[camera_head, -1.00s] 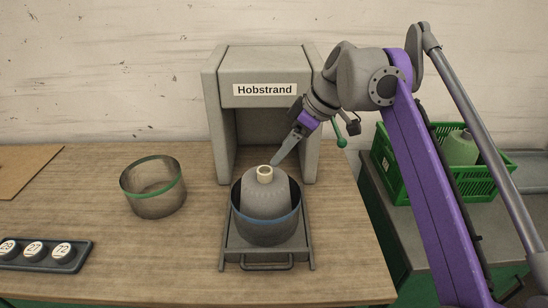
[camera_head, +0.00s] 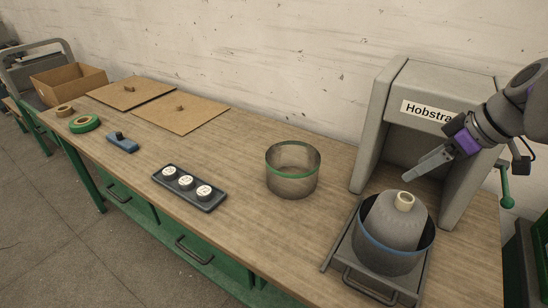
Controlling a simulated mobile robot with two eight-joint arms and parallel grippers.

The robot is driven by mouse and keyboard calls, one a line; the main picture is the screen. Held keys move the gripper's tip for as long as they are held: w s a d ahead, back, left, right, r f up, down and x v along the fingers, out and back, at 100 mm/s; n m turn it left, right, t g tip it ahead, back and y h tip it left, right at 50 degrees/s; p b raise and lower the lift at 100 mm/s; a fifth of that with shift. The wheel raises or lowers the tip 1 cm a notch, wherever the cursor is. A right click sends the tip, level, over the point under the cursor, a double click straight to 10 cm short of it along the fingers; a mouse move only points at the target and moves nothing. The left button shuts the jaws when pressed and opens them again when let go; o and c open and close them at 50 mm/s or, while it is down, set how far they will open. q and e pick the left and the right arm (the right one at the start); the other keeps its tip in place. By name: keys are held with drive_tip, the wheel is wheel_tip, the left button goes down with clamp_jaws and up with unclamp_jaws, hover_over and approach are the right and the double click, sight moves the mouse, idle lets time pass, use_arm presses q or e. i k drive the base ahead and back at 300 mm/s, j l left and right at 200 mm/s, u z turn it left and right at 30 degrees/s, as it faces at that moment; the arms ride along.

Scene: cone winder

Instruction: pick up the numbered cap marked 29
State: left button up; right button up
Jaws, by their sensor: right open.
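Three white round caps sit in a row in a dark tray (camera_head: 207,207) on the workbench. The leftmost cap (camera_head: 169,172) is the one that reads 29 in the earlier frame; its number is too small to read surely now. The middle cap (camera_head: 186,181) and the right cap (camera_head: 204,191) stand beside it. My right gripper (camera_head: 424,166) is open and empty, above and beside the grey cone (camera_head: 394,222) at the winder, far to the right of the tray. My left gripper is out of view.
The cone stands in a blue-banded bin (camera_head: 384,258) before the Hobstrand machine (camera_head: 440,80). A green-banded clear cylinder (camera_head: 292,184) stands between tray and machine. A blue tool (camera_head: 122,143), tape rolls, brown boards (camera_head: 195,118) and a cardboard box (camera_head: 70,82) lie further left.

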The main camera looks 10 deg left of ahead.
sight(170, 174)
drive_tip(key=u, duration=1.25)
